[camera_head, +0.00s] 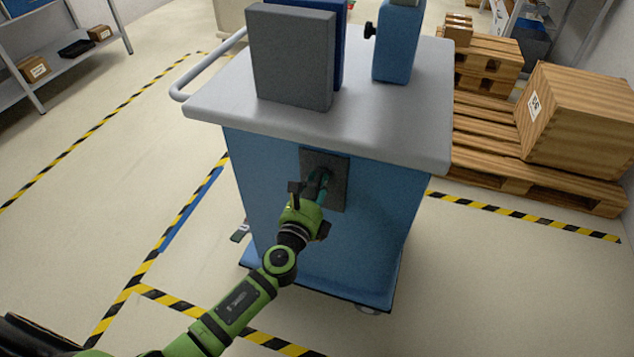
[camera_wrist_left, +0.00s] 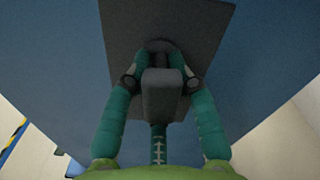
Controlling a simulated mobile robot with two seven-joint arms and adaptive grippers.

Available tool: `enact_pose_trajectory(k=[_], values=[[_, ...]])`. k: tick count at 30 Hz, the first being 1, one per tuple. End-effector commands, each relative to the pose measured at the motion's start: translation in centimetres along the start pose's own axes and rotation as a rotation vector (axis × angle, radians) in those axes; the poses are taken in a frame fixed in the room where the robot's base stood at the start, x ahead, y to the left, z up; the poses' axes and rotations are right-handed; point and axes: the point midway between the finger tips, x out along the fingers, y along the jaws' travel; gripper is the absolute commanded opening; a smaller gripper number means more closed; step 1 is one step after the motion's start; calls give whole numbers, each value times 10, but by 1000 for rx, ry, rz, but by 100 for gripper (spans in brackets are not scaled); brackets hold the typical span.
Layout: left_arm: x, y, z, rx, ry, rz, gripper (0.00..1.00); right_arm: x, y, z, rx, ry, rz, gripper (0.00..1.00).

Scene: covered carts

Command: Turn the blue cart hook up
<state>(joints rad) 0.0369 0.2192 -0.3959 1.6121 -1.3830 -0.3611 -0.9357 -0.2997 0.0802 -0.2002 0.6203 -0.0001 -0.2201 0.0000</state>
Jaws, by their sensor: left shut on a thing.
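The blue cart (camera_head: 376,230) stands in front of me, with a light grey top (camera_head: 385,115). A dark grey plate (camera_head: 338,193) sits on its near face, and the hook is on this plate. In the left wrist view the dark hook (camera_wrist_left: 161,95) sticks out from the plate toward the camera. My left gripper (camera_head: 322,180) is at the plate, its teal fingers closed around the hook from both sides; it also shows in the left wrist view (camera_wrist_left: 160,62). The fingers hide part of the hook in the head view. My right gripper is not in view.
On the cart top stand a grey panel (camera_head: 291,60) and a blue block (camera_head: 397,45). A grey handle (camera_head: 205,65) juts out at the cart's left. Wooden pallets (camera_head: 490,150) with a crate (camera_head: 583,120) stand to the right.

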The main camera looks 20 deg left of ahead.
Motion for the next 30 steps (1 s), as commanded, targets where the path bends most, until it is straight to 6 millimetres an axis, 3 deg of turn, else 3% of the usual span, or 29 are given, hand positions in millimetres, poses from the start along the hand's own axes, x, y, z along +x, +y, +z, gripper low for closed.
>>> enact_pose_trajectory(k=[18,19,20,30], values=[[-2,3,-6,32,11,6,0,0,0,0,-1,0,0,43],[-2,3,-6,32,11,6,37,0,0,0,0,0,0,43],[-2,3,-5,32,11,5,43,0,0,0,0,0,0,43],[-2,1,-2,31,4,2,43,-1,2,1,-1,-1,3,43]])
